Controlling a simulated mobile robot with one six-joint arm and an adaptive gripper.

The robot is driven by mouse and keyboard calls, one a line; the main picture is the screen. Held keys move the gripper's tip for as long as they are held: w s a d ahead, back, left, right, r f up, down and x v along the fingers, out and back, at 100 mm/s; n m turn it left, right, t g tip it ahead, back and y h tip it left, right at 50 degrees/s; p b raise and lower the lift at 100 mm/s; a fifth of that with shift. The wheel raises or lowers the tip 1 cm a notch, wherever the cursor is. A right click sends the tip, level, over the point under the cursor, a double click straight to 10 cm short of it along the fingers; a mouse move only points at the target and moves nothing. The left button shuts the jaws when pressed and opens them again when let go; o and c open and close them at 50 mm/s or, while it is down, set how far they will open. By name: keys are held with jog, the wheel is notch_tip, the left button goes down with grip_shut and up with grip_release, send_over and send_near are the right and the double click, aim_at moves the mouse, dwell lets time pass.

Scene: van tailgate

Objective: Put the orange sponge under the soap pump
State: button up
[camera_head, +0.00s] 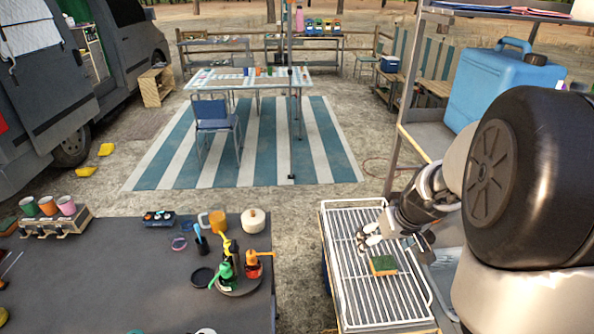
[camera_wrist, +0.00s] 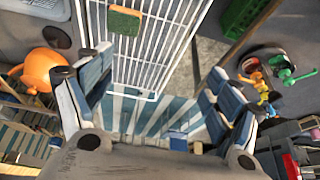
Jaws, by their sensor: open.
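A sponge (camera_head: 383,264) with a green top and an orange lower side lies on the white wire rack (camera_head: 350,285) at the right. In the wrist view the sponge (camera_wrist: 124,20) shows near the top edge, beyond my fingers. Pump bottles stand crowded on a round dark tray (camera_head: 241,289) on the dark table: a green pump (camera_head: 224,274) and an orange pump (camera_head: 254,264), with a yellow one behind. Which is the soap pump I cannot tell. My gripper (camera_head: 368,238) is above the rack, just behind the sponge, open and empty.
The dark table (camera_head: 120,280) also holds an orange mug (camera_head: 217,221), a cream lidded pot (camera_head: 253,220) and a cup rack at left. A gap separates table and wire rack.

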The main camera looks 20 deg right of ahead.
send_near(385, 264)
jog(key=f, duration=0.1)
jog(key=f+b, duration=0.2)
jog(key=shift+w+a+f+m+h, duration=0.3)
jog(key=shift+w+f+m, duration=0.05)
jog(key=shift+m, duration=0.05)
jog(key=x, duration=0.2)
jog(key=b+x, duration=0.1)
jog(key=x, duration=0.2)
jog(key=shift+w+d+f, duration=0.15)
jog(key=shift+w+d, duration=0.05)
jog(key=shift+w, duration=0.3)
jog(key=shift+c, duration=0.2)
jog(key=c, duration=0.7)
jog(key=shift+c, duration=0.2)
